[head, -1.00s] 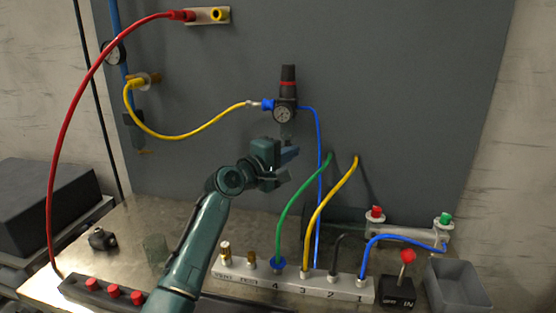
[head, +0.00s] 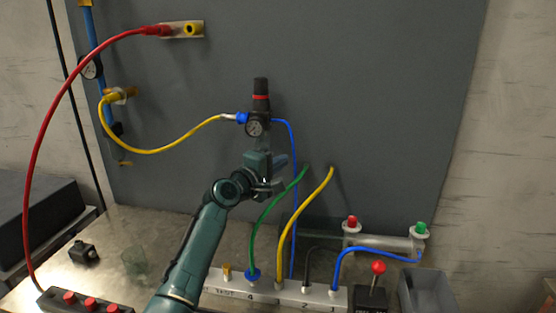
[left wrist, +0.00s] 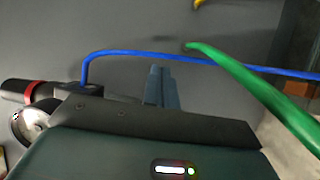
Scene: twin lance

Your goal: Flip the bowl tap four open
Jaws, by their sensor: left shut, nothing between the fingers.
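The filter regulator (head: 259,106) with its dark knob, red ring and round gauge hangs on the grey panel. A dim bowl (head: 263,144) shows just under its gauge. I cannot make out a tap handle on it; my gripper covers the area below. My left gripper (head: 281,163) is shut and empty, just below and in front of the regulator, close to the green hose. In the left wrist view its bluish fingers (left wrist: 163,87) point at the panel, with the regulator gauge (left wrist: 30,122) at the left. My right gripper is not in view.
The green hose (head: 268,207) and yellow hose (head: 310,213) arch up from the numbered manifold (head: 315,293), right of my arm. The blue line (head: 295,205) runs down behind them. A red-knobbed lever valve (head: 377,269) and grey bin (head: 425,288) stand at right.

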